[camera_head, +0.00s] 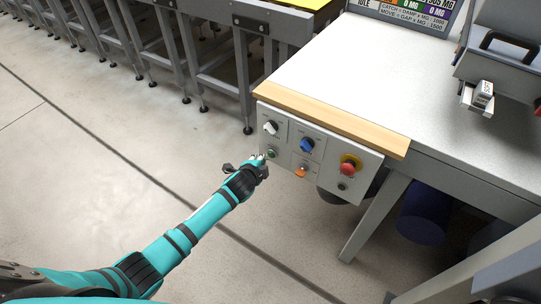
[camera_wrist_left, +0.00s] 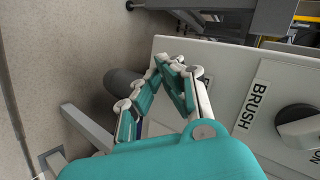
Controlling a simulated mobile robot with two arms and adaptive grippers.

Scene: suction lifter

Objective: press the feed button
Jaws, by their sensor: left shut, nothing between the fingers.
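A grey control panel (camera_head: 322,172) hangs under the wooden front edge of the white table. It carries a white knob (camera_head: 270,128), a blue knob (camera_head: 307,145), a green button (camera_head: 272,153), an orange button or lamp (camera_head: 301,171) and a red stop button (camera_head: 347,168) on yellow. I cannot read which is labelled feed. My left gripper (camera_head: 264,157) is shut and empty, its fingertips right beside the green button; contact is unclear. In the wrist view its closed fingers (camera_wrist_left: 172,64) lie before the panel face (camera_wrist_left: 225,75), hiding part of it. My right gripper is out of view.
The wrist view shows a dark knob (camera_wrist_left: 298,126) by a "BRUSH" label. The white table top (camera_head: 360,75) is mostly clear, with a grey handled device (camera_head: 500,60) at right. Roller-frame stands (camera_head: 180,50) are behind. The floor at left is free.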

